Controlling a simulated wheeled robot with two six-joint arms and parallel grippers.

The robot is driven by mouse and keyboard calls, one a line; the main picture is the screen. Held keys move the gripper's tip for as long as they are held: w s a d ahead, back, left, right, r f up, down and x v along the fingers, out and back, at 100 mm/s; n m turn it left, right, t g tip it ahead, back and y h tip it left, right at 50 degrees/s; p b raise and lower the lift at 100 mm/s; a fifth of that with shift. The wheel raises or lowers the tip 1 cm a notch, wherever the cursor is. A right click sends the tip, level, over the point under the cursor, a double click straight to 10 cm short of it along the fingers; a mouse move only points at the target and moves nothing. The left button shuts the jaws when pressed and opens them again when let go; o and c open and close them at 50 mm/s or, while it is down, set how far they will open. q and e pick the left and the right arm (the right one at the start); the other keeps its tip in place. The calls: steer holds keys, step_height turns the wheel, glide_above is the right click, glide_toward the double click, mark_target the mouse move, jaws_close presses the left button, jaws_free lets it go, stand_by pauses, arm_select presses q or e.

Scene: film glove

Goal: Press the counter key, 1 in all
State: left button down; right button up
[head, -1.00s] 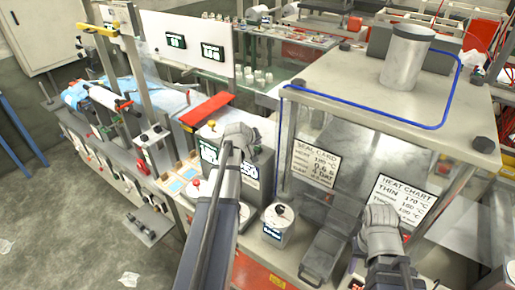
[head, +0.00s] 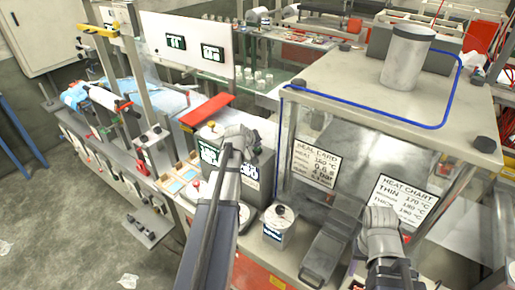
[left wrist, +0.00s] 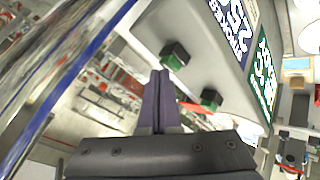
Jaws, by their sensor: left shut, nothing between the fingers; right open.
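The counter is a grey box (head: 261,172) with lit green displays on its front; two dark green keys, one (left wrist: 174,55) and another (left wrist: 211,98), stick up from its top in the left wrist view. My left gripper (head: 240,136) is over the box in the head view and hides part of its top. In the left wrist view its fingers (left wrist: 161,88) are shut and empty, their tips beside and between the two keys; contact cannot be told. My right gripper (head: 380,216) is open and empty, in front of the heat chart.
A lidded canister (head: 278,228) stands right of the box. A glass-sided cabinet with a grey top (head: 340,75) and a metal cylinder (head: 408,58) fills the right. A red bar (head: 207,110) lies behind the box. Small trays (head: 176,186) lie to its left.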

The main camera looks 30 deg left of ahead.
mark_target(257, 151)
arm_select(q)
steer(key=shift+f, duration=0.2)
steer(key=shift+r, duration=0.2)
steer(key=shift+r+p, duration=0.75)
steer(key=shift+p, duration=0.1)
step_height(257, 151, up, 5)
steer(key=p, duration=0.5)
stand_by(0.3)
steer(key=shift+f, duration=0.1)
stand_by(0.6)
